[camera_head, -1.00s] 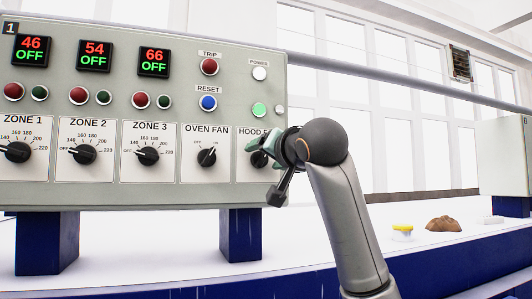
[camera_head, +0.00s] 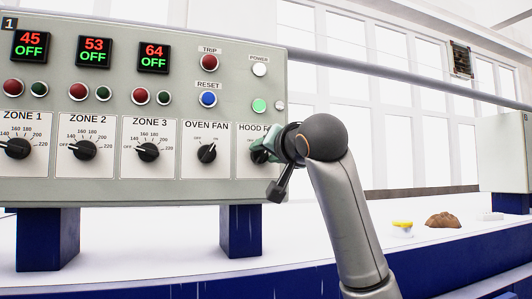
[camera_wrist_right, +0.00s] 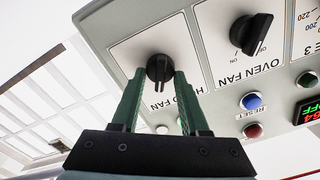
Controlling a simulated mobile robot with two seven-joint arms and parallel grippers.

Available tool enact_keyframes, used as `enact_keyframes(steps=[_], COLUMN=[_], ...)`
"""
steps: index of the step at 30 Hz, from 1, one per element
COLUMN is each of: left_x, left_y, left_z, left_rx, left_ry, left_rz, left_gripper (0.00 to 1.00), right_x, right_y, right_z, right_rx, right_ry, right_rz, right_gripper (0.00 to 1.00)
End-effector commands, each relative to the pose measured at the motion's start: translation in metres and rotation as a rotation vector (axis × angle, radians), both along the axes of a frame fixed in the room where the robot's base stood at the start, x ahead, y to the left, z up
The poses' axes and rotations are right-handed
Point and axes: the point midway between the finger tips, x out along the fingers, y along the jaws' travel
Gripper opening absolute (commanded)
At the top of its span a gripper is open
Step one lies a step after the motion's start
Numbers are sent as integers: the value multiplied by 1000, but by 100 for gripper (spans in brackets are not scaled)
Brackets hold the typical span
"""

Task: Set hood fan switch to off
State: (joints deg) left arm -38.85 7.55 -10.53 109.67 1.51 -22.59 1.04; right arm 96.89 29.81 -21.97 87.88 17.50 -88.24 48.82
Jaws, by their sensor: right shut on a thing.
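The hood fan switch is a black rotary knob (camera_wrist_right: 159,68) on a white label plate at the right end of the control panel (camera_head: 120,190). In the head view my right gripper (camera_head: 262,150) covers most of the knob (camera_head: 256,157) and part of its label. In the right wrist view the green fingers of my right gripper (camera_wrist_right: 158,85) stand on either side of the knob and are shut on it. The knob's pointer shows between the fingers, but its exact setting is hard to read. My left gripper is not in view.
The oven fan knob (camera_head: 206,153) sits just left of the hood fan knob. Zone knobs, buttons and displays reading OFF fill the rest of the panel. A yellow-topped item (camera_head: 402,227) and a brown lump (camera_head: 443,220) lie on the white table at the right.

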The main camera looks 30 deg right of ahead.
Motion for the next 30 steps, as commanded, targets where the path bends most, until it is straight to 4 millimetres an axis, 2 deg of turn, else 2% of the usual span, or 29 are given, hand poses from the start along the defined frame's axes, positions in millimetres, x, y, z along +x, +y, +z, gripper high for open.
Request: enact_keyframes(steps=[8, 14, 30], left_x=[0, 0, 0], left_y=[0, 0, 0], left_z=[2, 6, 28], left_rx=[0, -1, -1], left_ry=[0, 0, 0], left_rz=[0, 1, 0], left_gripper=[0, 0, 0], right_x=[0, 0, 1], right_y=[0, 0, 3], right_z=[0, 1, 3], right_rx=[-28, -122, -596], right_ry=[7, 31, 144], right_rz=[-1, 0, -1], right_gripper=[0, 0, 0])
